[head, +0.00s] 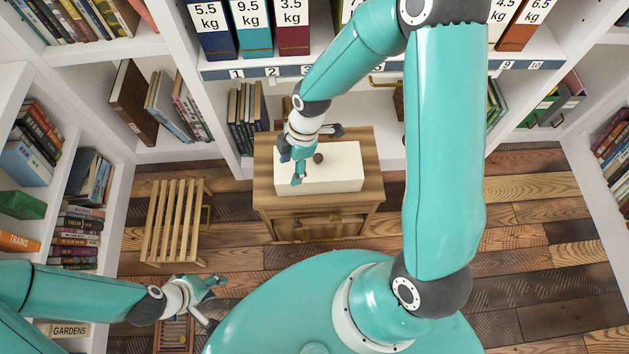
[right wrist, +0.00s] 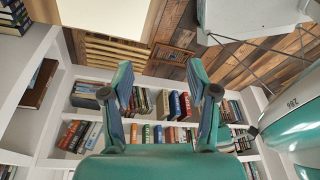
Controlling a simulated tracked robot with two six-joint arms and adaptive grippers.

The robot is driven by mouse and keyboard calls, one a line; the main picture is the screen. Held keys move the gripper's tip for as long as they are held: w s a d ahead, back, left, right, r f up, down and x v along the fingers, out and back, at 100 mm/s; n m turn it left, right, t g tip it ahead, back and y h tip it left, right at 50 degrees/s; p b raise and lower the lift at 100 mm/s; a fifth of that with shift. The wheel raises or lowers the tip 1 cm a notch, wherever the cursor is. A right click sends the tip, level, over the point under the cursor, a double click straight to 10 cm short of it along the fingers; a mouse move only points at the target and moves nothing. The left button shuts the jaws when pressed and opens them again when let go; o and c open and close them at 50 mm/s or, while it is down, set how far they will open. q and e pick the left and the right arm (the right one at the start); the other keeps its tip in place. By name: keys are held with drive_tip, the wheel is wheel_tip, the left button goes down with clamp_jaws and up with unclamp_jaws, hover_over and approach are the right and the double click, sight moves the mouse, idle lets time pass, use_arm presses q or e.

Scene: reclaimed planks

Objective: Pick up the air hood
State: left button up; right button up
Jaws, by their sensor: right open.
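I cannot pick out an air hood with certainty. A plain cream block (head: 340,174) with a dark round spot lies on a wooden cabinet (head: 372,185). Its pale side also shows at the upper left of the right wrist view (right wrist: 105,14). My right gripper (head: 312,155) is over the block in the head view and is open; no object shows between its fingers in the wrist view (right wrist: 158,75). Whether it touches the block is unclear. My left gripper (head: 214,301) is low at the lower left, fingers apart and apparently empty. My right arm hides part of the scene.
A slatted wooden bench (head: 172,220) stands left of the cabinet. A smaller slatted piece (head: 174,333) lies near my left gripper. White bookshelves (head: 110,50) line the sides and back. The plank floor (head: 535,240) at right is clear. A grey panel with thin rods (right wrist: 250,18) is unclear.

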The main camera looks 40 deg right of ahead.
drive_tip(key=w+d+r+n+h+b, duration=0.1)
drive_tip(key=w+d+r+n+b, duration=0.2)
drive_tip(key=n, duration=0.4)
wheel_tip(320, 180, up, 4)
drive_tip(key=f+n+h+b, duration=0.1)
drive_tip(key=n+h+b, duration=0.1)
drive_tip(key=n+b, duration=0.35)
hover_over(317, 155)
drive_tip(key=p, duration=0.1)
drive_tip(key=n, duration=0.1)
drive_tip(key=f+b, duration=0.1)
drive_tip(key=f, duration=0.2)
drive_tip(key=f+b, duration=0.1)
drive_tip(key=f, duration=0.3)
drive_tip(key=f+b, duration=0.1)
drive_tip(key=f, duration=0.2)
drive_tip(key=shift+s+a+f, duration=0.1)
drive_tip(key=shift+s+f, duration=0.2)
drive_tip(key=shift+s, duration=0.1)
drive_tip(key=f, duration=0.1)
drive_tip(key=f+b, duration=0.1)
drive_tip(key=f, duration=0.1)
drive_tip(key=f+b, duration=0.1)
drive_tip(key=f, duration=0.1)
drive_tip(key=shift+w, duration=0.25)
use_arm(q)
wheel_tip(317, 155, down, 14)
drive_tip(key=shift+f, duration=0.25)
use_arm(e)
clamp_jaws()
